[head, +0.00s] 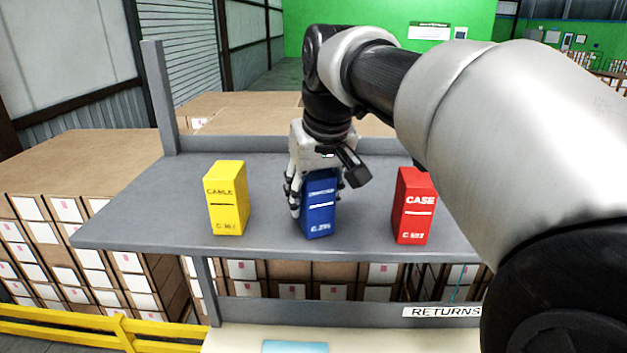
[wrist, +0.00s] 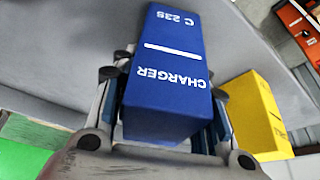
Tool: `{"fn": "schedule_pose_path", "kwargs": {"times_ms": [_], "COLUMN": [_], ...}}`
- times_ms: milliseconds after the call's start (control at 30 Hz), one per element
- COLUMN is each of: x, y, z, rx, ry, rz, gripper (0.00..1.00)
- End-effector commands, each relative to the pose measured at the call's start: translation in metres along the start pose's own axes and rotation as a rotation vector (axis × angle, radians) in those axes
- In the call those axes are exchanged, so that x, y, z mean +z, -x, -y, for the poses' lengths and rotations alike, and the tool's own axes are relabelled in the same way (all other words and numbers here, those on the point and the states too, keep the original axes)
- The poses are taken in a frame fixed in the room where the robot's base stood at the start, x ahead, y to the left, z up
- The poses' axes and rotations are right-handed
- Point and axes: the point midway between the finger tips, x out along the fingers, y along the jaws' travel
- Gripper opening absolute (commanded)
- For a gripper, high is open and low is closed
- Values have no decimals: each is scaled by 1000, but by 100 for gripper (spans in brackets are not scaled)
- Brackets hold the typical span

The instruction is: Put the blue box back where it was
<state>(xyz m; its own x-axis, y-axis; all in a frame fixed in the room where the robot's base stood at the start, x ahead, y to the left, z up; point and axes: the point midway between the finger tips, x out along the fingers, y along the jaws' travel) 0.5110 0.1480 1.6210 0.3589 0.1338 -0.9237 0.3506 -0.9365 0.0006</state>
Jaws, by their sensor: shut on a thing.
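The blue box (head: 320,208) stands upright on the grey shelf, between a yellow box (head: 227,198) and a red box (head: 414,206). My gripper (head: 318,190) comes down from above and is shut on the blue box, with a finger on each side. In the wrist view the blue box (wrist: 172,70) fills the middle between the fingers, with the word CHARGER on its face. Its base looks to be at the shelf surface, but I cannot tell whether it touches.
The grey shelf (head: 150,215) has free room left of the yellow box and between the boxes. A RETURNS label (head: 442,311) is on the lower bar. A light blue patch (head: 295,347) lies on a pale surface below. Stacked cartons (head: 85,165) stand behind.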

Motion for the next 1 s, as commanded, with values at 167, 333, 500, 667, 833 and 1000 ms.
{"fn": "schedule_pose_path", "kwargs": {"times_ms": [167, 333, 500, 667, 833, 1000], "x": [1, 1, 1, 1, -1, -2], "y": [-2, -2, -2, -2, 10, 44], "z": [0, 0, 0, 0, 0, 0], "rx": [0, 0, 0, 0, 0, 1], "ry": [0, 0, 0, 0, 0, 0], "rz": [1, 1, 1, 1, -3, -5], "gripper": [47, 58, 61, 61, 61, 61]}}
